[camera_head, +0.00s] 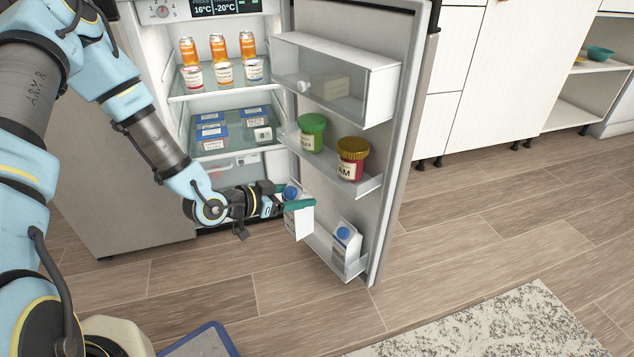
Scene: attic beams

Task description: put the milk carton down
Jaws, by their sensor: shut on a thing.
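My gripper (298,196) reaches in from the left with teal fingers. It is shut on a white milk carton (299,222) with a blue cap. The held carton is nearly upright, slightly tilted, in front of the open fridge door (398,150), at the left end of the bottom door shelf (330,262). Whether its base touches the shelf I cannot tell. A second similar carton (345,246) with a blue cap stands at the right end of that shelf.
The middle door shelf holds a green-lidded jar (312,132) and a red jar (352,158). Orange cans (218,47), cups and blue boxes (211,130) stand inside the fridge. A rug (490,325) lies on the floor at lower right.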

